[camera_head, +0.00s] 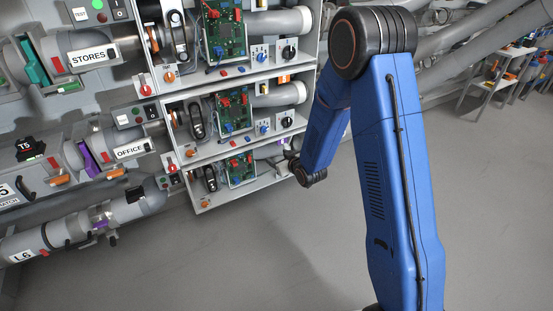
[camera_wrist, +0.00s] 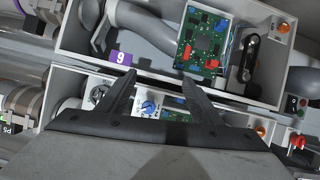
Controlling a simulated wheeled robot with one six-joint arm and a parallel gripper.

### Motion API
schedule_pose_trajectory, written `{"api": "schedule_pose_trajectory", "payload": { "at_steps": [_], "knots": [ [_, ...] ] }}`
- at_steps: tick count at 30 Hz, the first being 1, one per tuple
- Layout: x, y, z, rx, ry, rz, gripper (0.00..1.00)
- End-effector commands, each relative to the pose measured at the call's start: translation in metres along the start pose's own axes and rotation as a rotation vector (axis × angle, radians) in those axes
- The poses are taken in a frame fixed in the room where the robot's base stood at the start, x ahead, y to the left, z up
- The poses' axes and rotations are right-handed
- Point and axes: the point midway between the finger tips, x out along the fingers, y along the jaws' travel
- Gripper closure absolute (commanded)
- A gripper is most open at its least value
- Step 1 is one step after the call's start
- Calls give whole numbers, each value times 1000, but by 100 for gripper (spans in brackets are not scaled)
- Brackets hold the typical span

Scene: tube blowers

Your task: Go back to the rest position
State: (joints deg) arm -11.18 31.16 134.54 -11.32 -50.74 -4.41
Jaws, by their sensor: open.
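My gripper (camera_wrist: 160,95) shows in the wrist view with its two dark fingers spread apart and nothing between them. Its fingers reach in front of the equipment bays, near the gap between two of them. In the wrist view a bay (camera_wrist: 146,65) with a green circuit board (camera_wrist: 203,42) and a purple label "9" (camera_wrist: 121,58) lies beyond the fingertips. In the head view my blue arm bends down toward the shelves; the gripper itself is hidden there or too small to tell.
Stacked bays (camera_head: 240,149) with circuit boards, knobs and switches stand close to my arm. Grey tubes with STORES (camera_head: 93,56) and OFFICE (camera_head: 133,149) labels run at left. A small rack (camera_head: 486,84) stands at the back right. The grey floor (camera_head: 250,255) is clear.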

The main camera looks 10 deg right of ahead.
Motion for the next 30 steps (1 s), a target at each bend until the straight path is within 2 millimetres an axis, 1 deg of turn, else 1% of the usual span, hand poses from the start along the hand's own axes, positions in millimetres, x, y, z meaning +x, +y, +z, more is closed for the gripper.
{"api": "schedule_pose_trajectory", "payload": {
  "at_steps": [12, 16, 20, 26, 30],
  "knots": [
    [0, 0, 0, 0, -1, 1, 41],
    [-8, 5, -7, 2, -12, 8, 41],
    [-27, 17, -23, 8, -45, 28, 41],
    [-70, 36, -46, 28, -118, 65, 41],
    [-103, 48, -60, 45, -169, 90, 41]
  ]
}}
